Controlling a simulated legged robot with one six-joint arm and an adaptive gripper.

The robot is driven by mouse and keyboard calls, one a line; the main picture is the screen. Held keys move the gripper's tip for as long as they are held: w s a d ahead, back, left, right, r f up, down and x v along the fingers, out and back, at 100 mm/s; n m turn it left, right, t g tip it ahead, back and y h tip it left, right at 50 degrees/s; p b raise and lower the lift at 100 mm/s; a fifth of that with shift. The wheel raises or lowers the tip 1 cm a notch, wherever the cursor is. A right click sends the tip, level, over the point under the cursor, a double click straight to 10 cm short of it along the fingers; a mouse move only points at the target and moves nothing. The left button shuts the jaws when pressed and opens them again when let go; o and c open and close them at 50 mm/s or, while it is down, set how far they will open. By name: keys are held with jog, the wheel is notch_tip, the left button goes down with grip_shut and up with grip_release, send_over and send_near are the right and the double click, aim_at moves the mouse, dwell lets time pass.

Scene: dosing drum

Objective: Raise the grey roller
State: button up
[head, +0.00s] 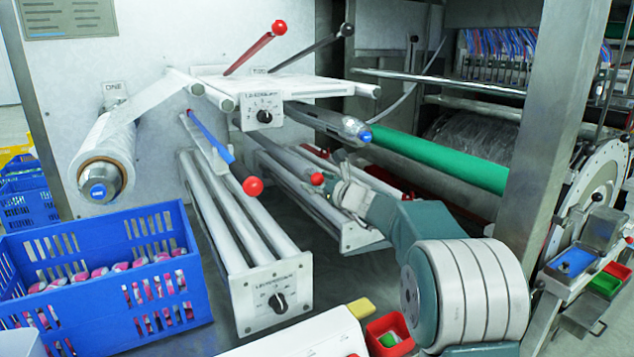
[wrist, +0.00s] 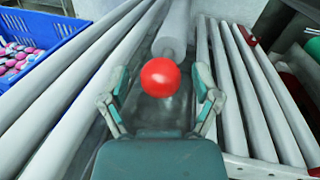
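The grey roller (wrist: 173,28) is a grey cylinder at the top middle of the wrist view, pointing toward me. A red ball (wrist: 160,78) shows at its near end; whether the two are joined is hard to tell. In the head view the red ball (head: 317,179) sits just left of my gripper (head: 345,190), and the roller is mostly hidden among other bars. In the wrist view my gripper (wrist: 160,104) is open, with one finger on each side of the ball. The fingers show gaps to the ball and hold nothing.
Long pale rollers flank my gripper, with a left frame (head: 278,290) carrying a dial. A blue lever (head: 215,140) with a red knob is nearby. A blue crate (head: 150,225) stands left, a green roller (head: 440,158) right. A white shelf (head: 290,86) is above.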

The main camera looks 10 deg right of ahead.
jog(key=v, duration=1.2)
jog(key=s+a+f+n+g, duration=0.2)
jog(key=s+a+n+g, duration=0.3)
jog(key=s+n, duration=0.4)
jog(key=s+a+f+n+g, duration=0.2)
jog(key=s+a+n+g, duration=0.35)
jog(key=s, duration=0.55)
jog(key=s+d+f+n+h, duration=0.2)
jog(key=s+f+n+h, duration=0.1)
jog(key=s+n, duration=0.3)
jog(key=s+d+f+n+h, duration=0.3)
jog(key=s+n, duration=0.4)
jog(key=s, duration=0.4)
jog(key=f+h, duration=0.1)
jog(key=h, duration=0.1)
jog(key=shift+h, duration=0.4)
